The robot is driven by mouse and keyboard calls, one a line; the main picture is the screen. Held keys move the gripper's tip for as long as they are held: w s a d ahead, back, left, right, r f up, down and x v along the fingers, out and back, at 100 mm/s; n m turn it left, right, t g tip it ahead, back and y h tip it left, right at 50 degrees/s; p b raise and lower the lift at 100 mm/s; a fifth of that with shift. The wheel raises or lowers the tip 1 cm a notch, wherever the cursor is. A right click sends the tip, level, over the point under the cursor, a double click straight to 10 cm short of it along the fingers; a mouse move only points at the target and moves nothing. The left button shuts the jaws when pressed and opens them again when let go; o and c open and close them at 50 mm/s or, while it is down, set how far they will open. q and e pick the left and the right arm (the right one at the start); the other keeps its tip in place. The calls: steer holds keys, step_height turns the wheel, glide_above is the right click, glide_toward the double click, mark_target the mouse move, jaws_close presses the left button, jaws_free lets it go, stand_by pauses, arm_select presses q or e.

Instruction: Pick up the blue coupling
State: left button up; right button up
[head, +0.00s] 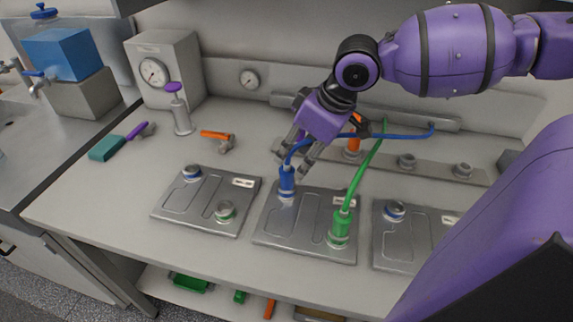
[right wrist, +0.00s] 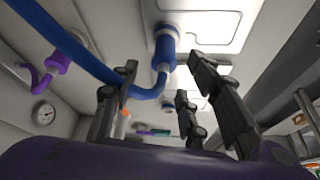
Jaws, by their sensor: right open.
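The blue coupling (head: 287,180) stands upright on the left port of the middle plate (head: 270,226), with a blue hose leaving its top. My right gripper (head: 297,157) is open just above and behind it, fingers pointing down towards it. In the right wrist view the blue coupling (right wrist: 165,46) shows beyond the fingertips, roughly between the open fingers (right wrist: 163,85), and the blue hose crosses to the left. The gripper does not appear closed on anything. My left gripper is not in view.
A green coupling (head: 340,228) with a green hose stands on the same plate, to the right. Plates lie left (head: 205,205) and right (head: 420,245). An orange coupling (head: 352,146) stands on the rear strip. An orange-handled tool (head: 217,137) lies left of the gripper.

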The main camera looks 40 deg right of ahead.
mark_target(293, 167)
steer(key=x, duration=0.1)
steer(key=b+x, duration=0.1)
steer(key=x, duration=0.1)
steer(key=shift+s+a+f+b, duration=0.2)
steer(key=shift+a+f+b, duration=0.05)
steer(key=shift+f+b, duration=0.1)
steer(key=b+x, duration=0.1)
steer(key=x, duration=0.1)
steer(key=shift+w+d+f, duration=0.1)
steer(key=shift+w+f, duration=0.1)
steer(key=shift+f, duration=0.15)
steer(key=shift+w+f, duration=0.25)
steer(key=shift+f, duration=0.25)
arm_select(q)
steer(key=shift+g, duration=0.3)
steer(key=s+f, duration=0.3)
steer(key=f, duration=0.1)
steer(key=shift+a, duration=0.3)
arm_select(e)
steer(key=shift+r, duration=0.1)
jaws_close()
